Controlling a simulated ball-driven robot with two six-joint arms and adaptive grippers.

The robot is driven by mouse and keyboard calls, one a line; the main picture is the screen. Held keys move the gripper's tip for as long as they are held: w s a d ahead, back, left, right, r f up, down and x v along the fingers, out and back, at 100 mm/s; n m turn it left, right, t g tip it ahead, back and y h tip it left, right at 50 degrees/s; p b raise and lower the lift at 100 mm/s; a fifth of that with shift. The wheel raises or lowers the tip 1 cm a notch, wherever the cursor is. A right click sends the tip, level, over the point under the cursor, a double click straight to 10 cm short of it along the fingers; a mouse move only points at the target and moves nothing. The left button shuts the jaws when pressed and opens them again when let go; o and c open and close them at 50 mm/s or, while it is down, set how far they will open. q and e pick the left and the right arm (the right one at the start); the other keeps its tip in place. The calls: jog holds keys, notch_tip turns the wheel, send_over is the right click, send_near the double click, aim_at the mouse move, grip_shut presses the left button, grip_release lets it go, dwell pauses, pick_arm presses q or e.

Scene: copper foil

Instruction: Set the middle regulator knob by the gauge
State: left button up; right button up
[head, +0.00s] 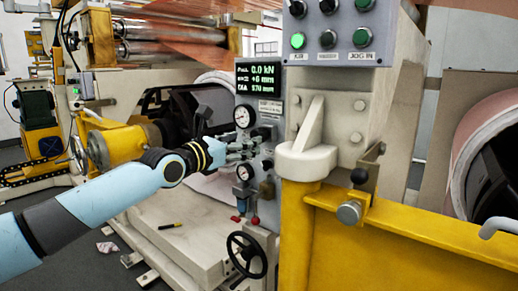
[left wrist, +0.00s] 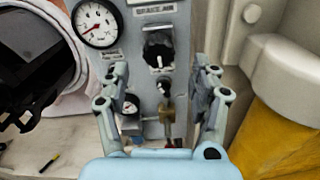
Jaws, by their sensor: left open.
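A grey control panel (head: 243,91) stands in the middle of the head view. A white round gauge (head: 242,116) sits above my left gripper (head: 240,149), and a second gauge (head: 244,172) sits below it. In the left wrist view, a black knob (left wrist: 158,46) with a white mark is on the panel under a label reading "BRAKE AIR", right of the larger gauge (left wrist: 98,23). My left gripper (left wrist: 160,82) is open, its fingers to the left and right below this knob. I cannot tell whether they touch it. The head view hides part of the panel behind the gripper.
A display (head: 260,80) reads 0.0 kN at the panel's top. A black handwheel (head: 246,254) and a red-tipped lever (head: 255,220) are below. A yellow frame (head: 385,232) and a pale bracket (head: 307,160) stand close on the right. A brass fitting (left wrist: 167,113) sits below the knob.

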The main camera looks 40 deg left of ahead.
aim_at(260, 135)
pick_arm(q)
jog(key=w+b, duration=0.1)
jog(key=w, duration=0.1)
jog(key=w+b, duration=0.2)
jog(key=w, duration=0.1)
jog(key=shift+w+d+f, duration=0.15)
jog(key=shift+w+f, duration=0.05)
jog(key=shift+w, duration=0.15)
jog(key=shift+w+r, duration=0.15)
jog(key=shift+w, duration=0.35)
jog(key=c, duration=1.2)
jog(key=shift+o, duration=0.2)
jog(key=shift+m, duration=0.4)
